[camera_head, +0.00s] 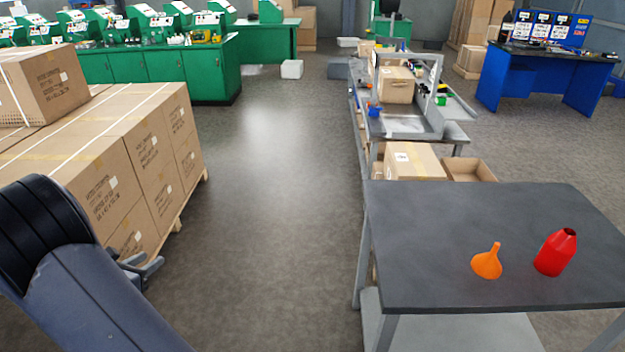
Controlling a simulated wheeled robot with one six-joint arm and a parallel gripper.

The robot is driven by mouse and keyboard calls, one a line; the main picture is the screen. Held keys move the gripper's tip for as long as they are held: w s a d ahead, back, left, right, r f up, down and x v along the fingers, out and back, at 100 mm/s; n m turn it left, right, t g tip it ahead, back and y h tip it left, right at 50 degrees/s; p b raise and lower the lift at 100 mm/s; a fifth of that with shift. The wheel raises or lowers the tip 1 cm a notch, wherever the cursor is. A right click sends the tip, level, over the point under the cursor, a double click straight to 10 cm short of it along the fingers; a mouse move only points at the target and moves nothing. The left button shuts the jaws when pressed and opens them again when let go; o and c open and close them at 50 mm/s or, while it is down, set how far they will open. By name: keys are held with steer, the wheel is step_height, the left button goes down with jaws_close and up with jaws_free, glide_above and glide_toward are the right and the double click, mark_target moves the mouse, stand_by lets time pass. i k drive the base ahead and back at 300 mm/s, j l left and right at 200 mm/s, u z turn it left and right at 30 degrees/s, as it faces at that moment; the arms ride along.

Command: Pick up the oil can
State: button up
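A red can with a tapered top and a dark tip (556,252), which looks like the oil can, stands on the near dark-topped table (430,230) at the right. An orange funnel (487,262) sits on the same table just left of it, a small gap apart. My gripper (147,268) shows at the lower left, partly hidden behind my arm. It is far from the can, across the aisle beside the stacked cartons. Its finger gap is too small and covered to read. I see nothing held in it.
Stacked cartons on a pallet (140,140) stand close to my arm at the left. A workbench with boxes (405,125) runs behind the dark table. Green machine benches (160,72) are at the back left, a blue desk (550,65) at the back right. The middle floor is clear.

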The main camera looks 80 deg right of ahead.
mark_target(560, 247)
steer(key=k+l+u, duration=0.25)
steer(key=k+u, duration=0.7)
steer(key=i+z, duration=0.1)
steer(key=z, duration=3.6)
steer(key=i, duration=0.05)
